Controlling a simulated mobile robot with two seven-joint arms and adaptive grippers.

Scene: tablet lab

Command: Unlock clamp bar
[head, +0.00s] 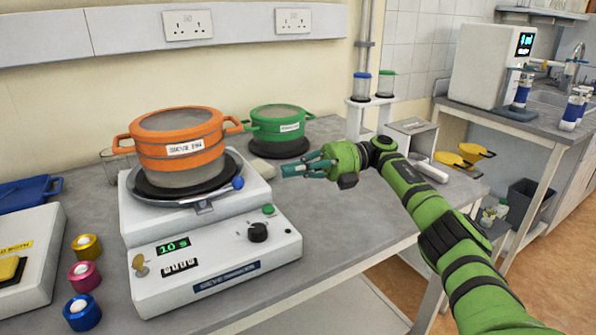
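A white sieve shaker (213,280) stands on the grey bench, with a lit display reading 10 s, a black knob and a green button on its front. An orange sieve (163,148) with a white label sits on its plate. A metal bar (198,205) with a blue-knobbed end (238,183) runs along the plate's front edge; I cannot tell whether it is locked. My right gripper (284,171) is to the right of the blue knob, apart from it, fingers pointing left. Nothing shows in it; its finger gap is unclear. My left gripper is out of view.
A green sieve (281,127) stands behind the gripper. Yellow, pink and blue weights (83,312) and a white device (30,260) are at the left. A stand with two jars (361,87) is at the back.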

